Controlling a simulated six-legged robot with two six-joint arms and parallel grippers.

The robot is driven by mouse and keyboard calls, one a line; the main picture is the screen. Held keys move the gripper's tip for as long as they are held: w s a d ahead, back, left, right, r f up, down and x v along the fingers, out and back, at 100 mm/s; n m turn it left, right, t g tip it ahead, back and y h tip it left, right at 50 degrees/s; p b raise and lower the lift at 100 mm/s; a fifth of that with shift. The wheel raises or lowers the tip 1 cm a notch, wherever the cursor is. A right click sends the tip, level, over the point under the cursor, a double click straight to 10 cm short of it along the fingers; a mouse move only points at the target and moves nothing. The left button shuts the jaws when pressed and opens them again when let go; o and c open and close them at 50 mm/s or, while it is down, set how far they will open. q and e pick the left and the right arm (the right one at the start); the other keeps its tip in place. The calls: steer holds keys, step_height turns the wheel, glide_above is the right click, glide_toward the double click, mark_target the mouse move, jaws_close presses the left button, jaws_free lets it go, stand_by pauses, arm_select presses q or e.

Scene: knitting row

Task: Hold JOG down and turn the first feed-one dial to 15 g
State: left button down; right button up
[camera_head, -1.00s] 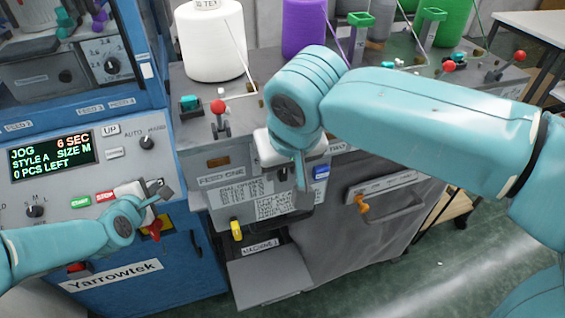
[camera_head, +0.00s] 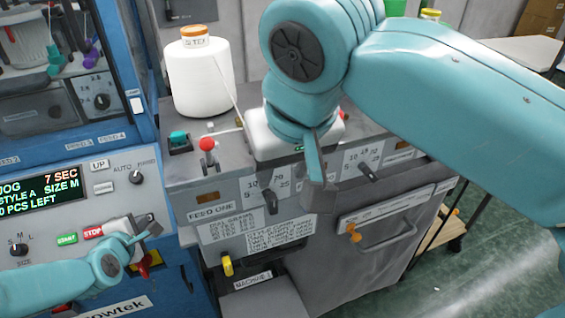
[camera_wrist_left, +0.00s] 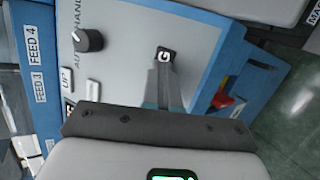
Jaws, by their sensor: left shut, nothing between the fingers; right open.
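The first feed-one dial (camera_head: 270,201) is a black knob under a printed scale on the grey machine, partly beside my right gripper. Its exact setting is too small to read. My right gripper (camera_head: 317,188) is open and empty, its fingers pointing down just right of this dial, apart from it in the picture. My left gripper (camera_head: 152,228) is shut with nothing between its fingers, at the blue machine's control panel. In the left wrist view its fingertips (camera_wrist_left: 163,68) meet the button marked G, the visible part of JOG. The display (camera_head: 40,190) reads JOG, 7 SEC, SIZE M.
A second dial (camera_head: 367,172) sits to the right. A red-knobbed lever (camera_head: 208,145), a white yarn cone (camera_head: 200,80) and a teal button (camera_head: 178,138) are on the machine top. STOP (camera_head: 93,232) and START (camera_head: 67,239) lie left of my left gripper.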

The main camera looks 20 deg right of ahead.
steer(key=shift+r, duration=0.2)
steer(key=shift+s, duration=0.1)
steer(key=v, duration=1.2)
arm_select(q)
steer(key=shift+s+r+p, duration=0.3)
steer(key=shift+s+r, duration=0.05)
steer(key=shift+r, duration=0.15)
steer(key=s+r+p, duration=0.1)
steer(key=s+r, duration=0.2)
steer(key=shift+r, duration=0.35)
arm_select(e)
steer(key=shift+r, duration=0.9)
